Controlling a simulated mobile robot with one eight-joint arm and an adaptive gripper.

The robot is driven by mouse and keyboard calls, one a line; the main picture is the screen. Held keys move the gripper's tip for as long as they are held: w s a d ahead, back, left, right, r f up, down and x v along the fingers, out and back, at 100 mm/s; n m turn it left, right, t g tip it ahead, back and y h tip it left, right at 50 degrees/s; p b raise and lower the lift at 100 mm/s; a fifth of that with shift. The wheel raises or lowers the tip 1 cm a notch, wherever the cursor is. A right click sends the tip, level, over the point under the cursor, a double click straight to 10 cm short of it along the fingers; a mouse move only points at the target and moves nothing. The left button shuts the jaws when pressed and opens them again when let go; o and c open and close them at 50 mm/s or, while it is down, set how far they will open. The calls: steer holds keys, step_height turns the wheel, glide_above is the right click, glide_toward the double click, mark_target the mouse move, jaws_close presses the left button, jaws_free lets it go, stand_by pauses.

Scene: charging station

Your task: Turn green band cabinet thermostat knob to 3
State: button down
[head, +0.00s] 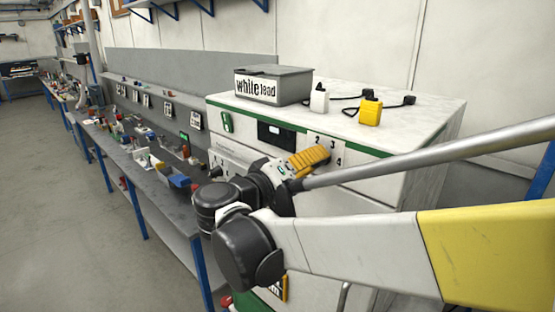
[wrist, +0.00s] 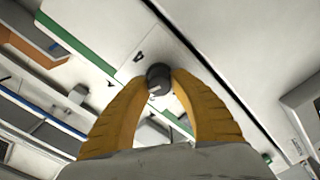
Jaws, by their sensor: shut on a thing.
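The white cabinet (head: 370,190) has a green band (head: 252,121) along its top front edge. A white dial plate (head: 322,138) on its front shows the numerals 2, 3 and 4. My gripper (head: 318,155) is in front of this plate, its yellow fingers hiding the knob in the head view. In the wrist view the dark round knob (wrist: 159,76) sits between the two fingertips of my gripper (wrist: 159,82), which are shut on it. A pale mark shows on the knob, but I cannot tell which numeral it points to. The green band also shows in the wrist view (wrist: 85,45).
On the cabinet top stand a grey box labelled "white lead" (head: 273,85), a white charger (head: 319,99) and a yellow charger (head: 370,111) with black cables. A dark display (head: 275,134) is left of the dial. A cluttered workbench (head: 150,185) runs along the left.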

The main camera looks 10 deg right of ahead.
steer(key=shift+m, duration=0.7)
steer(key=c, duration=1.1)
jaws_free()
steer(key=shift+d, duration=0.1)
steer(key=v, duration=1.2)
